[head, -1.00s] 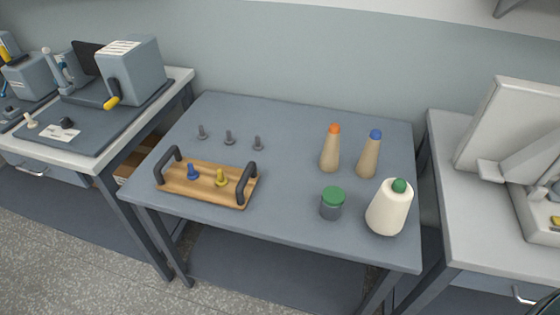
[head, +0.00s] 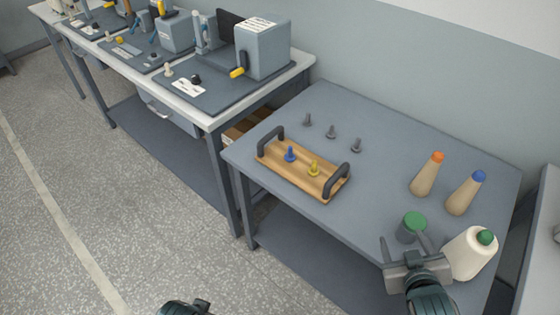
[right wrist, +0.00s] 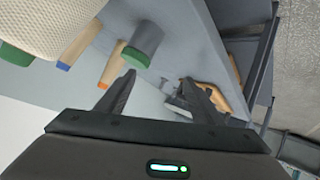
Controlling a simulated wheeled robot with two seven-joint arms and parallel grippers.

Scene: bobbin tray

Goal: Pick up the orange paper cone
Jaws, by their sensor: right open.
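The orange paper cone (head: 425,177), tan with an orange tip, stands upright on the grey table, left of the blue-tipped cone (head: 463,195). It also shows in the right wrist view (right wrist: 112,66), beyond the fingers and beside the green-lidded jar. My right gripper (head: 403,242) is open and empty at the table's front edge, short of the orange cone, with the green-lidded jar (head: 410,230) between them in the head view. My left gripper (head: 190,306) shows only partly at the bottom edge; its jaws cannot be made out.
A white thread cone with a green tip (head: 470,254) stands close right of my right gripper. A wooden tray (head: 328,183) with black handles holds a blue and a yellow peg. Several grey pegs (head: 331,131) stand behind it. The table's middle is clear.

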